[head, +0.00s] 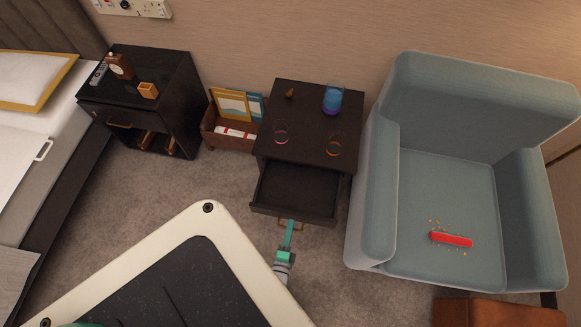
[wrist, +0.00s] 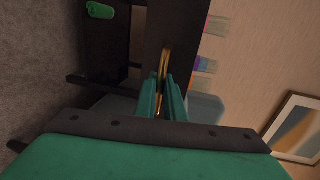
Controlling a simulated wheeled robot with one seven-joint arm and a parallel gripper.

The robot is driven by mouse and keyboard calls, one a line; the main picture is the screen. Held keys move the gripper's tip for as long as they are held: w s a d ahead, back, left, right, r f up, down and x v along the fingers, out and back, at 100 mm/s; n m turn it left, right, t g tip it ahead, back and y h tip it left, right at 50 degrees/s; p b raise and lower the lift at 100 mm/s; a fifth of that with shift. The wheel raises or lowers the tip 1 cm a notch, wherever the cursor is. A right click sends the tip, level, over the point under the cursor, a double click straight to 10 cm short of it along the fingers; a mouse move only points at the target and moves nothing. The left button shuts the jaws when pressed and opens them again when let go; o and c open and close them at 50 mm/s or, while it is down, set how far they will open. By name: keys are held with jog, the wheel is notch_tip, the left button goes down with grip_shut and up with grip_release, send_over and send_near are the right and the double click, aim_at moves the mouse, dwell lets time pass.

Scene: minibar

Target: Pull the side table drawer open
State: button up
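The dark side table (head: 306,150) stands in the middle of the head view, beside the grey-blue armchair. Its drawer (head: 296,190) is pulled out well toward me, and its inside looks empty. The brass handle (wrist: 163,65) is on the drawer front and shows between my fingers in the wrist view. My teal gripper (head: 289,228) is at the drawer front, with its fingers (wrist: 163,95) close on both sides of the handle, shut on it. Part of the handle is hidden by the fingers.
Glasses and a blue tumbler (head: 332,100) stand on the table top. The armchair (head: 440,200) is close on the right with a red bar (head: 451,239) on its seat. A magazine box (head: 230,130) and a nightstand (head: 150,85) are to the left. Carpet (head: 220,185) lies clear left of the drawer.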

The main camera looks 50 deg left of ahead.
jog(key=o, duration=0.4)
jog(key=shift+w, duration=0.1)
jog(key=shift+d, duration=0.1)
jog(key=v, duration=1)
jog(key=shift+s+d+r, duration=0.1)
jog(key=shift+s+d, duration=0.05)
jog(key=shift+s, duration=0.25)
jog(key=d+r+n+t+h, duration=0.1)
jog(key=d+r+n+h, duration=0.2)
jog(key=r, duration=0.9)
jog(key=w+d+r+n+t+h, duration=0.1)
jog(key=d+r+n+h, duration=0.2)
jog(key=d+r, duration=0.5)
jog(key=d+r+n+t+h, duration=0.1)
jog(key=d+r+n+h, duration=0.3)
jog(key=r, duration=1.2)
jog(key=shift+w+d+r, duration=0.1)
jog(key=shift+d+r, duration=0.05)
jog(key=shift+d, duration=0.4)
jog(key=shift+w+d+r, duration=0.15)
jog(key=shift+d+r, duration=0.05)
jog(key=shift+d, duration=0.4)
